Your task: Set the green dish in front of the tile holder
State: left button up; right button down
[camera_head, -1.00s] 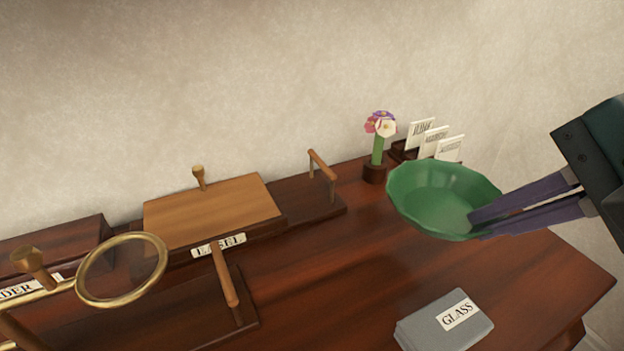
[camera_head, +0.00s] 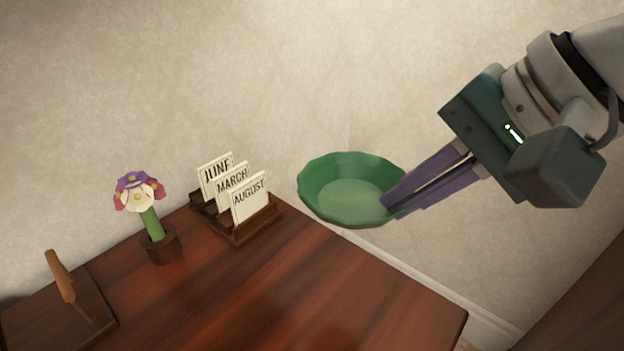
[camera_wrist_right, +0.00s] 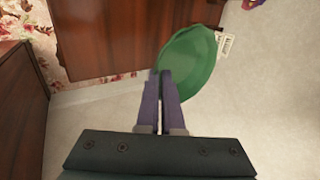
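The green dish (camera_head: 345,190) is a faceted bowl, held in the air just right of the tile holder in the head view. My right gripper (camera_head: 392,203) is shut on its near right rim. The dish also shows in the right wrist view (camera_wrist_right: 190,62), tilted, at the fingertips (camera_wrist_right: 163,75). The tile holder (camera_head: 240,226) is a dark wooden rack with white tiles reading JUNE, MARCH and AUGUST, at the back right of the table. In the wrist view, a white tile edge (camera_wrist_right: 226,43) peeks out beside the dish. My left gripper is out of view.
The wooden table (camera_head: 330,300) is clear in front of the tile holder. A flower in a small pot (camera_head: 160,245) stands left of the holder. A wooden stand with a peg (camera_head: 62,310) is at the far left. The wall is close behind.

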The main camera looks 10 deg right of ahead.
notch_tip(320, 180, down, 13)
jog(key=b, duration=0.3)
jog(key=shift+f+b, duration=0.15)
jog(key=shift+b, duration=0.25)
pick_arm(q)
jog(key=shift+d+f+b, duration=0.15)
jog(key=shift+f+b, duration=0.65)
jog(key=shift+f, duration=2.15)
pick_arm(e)
jog(key=shift+f, duration=2.35)
jog(key=shift+f, duration=0.1)
jog(key=c, duration=1.1)
grip_release()
jog(key=shift+o, duration=0.2)
